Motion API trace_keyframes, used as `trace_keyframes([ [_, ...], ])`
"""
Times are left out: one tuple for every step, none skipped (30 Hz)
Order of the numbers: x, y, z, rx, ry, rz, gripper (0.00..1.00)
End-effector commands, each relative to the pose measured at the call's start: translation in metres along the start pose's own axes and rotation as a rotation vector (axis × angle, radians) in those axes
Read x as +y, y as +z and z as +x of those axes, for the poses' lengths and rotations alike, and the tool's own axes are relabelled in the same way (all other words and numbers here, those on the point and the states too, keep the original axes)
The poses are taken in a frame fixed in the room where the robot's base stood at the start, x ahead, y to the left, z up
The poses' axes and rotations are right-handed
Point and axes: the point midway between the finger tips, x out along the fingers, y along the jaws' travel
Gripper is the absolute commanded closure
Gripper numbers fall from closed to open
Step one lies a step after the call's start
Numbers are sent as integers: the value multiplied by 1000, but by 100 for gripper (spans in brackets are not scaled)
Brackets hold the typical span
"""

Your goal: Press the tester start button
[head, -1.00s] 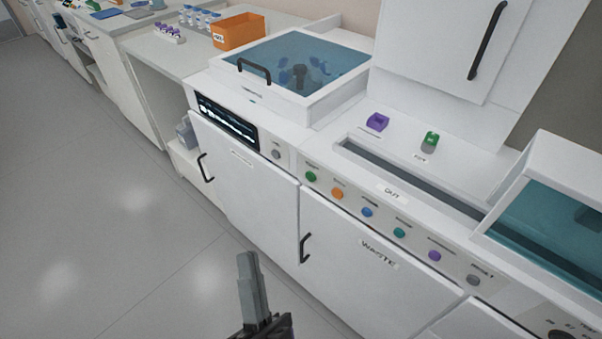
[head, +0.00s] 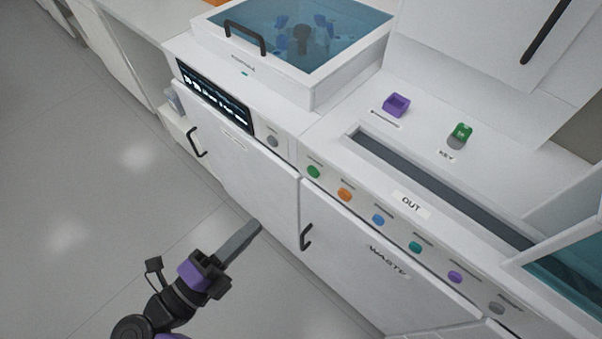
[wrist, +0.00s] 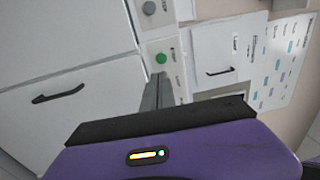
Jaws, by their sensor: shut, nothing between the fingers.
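A row of round buttons runs along the front edge of the white machine. From left to right they are green (head: 314,172), orange (head: 345,195), blue (head: 378,220), teal (head: 415,247), purple (head: 455,277) and grey (head: 497,308). Their small labels are too blurred to read, so I cannot tell which one is the tester start. Another grey button (head: 272,141) sits beside the dark display. My gripper (head: 257,227) is shut and empty, in front of the cabinet doors and apart from the buttons. In the wrist view its fingers (wrist: 158,90) appear just below a green button (wrist: 161,58).
A glass-lidded centrifuge-like unit (head: 300,48) stands at the back. A purple holder (head: 396,104) and a green key piece (head: 460,134) sit on the top near the OUT slot. The waste door (head: 345,245) has a protruding black handle (head: 306,237). The floor at left is clear.

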Motion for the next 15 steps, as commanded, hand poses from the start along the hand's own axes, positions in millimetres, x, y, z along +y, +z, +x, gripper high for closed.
trace_keyframes([
  [0,-2,0,9,0,0,100],
  [0,-3,0,13,0,0,100],
  [0,-4,0,16,-1,0,100],
  [0,-4,0,17,-1,1,100],
  [0,-4,0,17,-1,1,100],
  [0,-4,0,16,-1,1,100],
  [0,-4,0,16,-1,1,100],
  [0,-4,1,16,-1,1,100],
  [0,-4,1,15,-1,1,100],
  [0,-4,1,15,-2,1,100],
  [0,-4,1,15,-2,1,100],
  [-1,-4,2,15,-2,1,100],
  [-1,-4,3,15,-2,1,100],
  [-1,-4,5,16,-2,1,100],
  [-1,-4,8,17,-2,1,100],
])
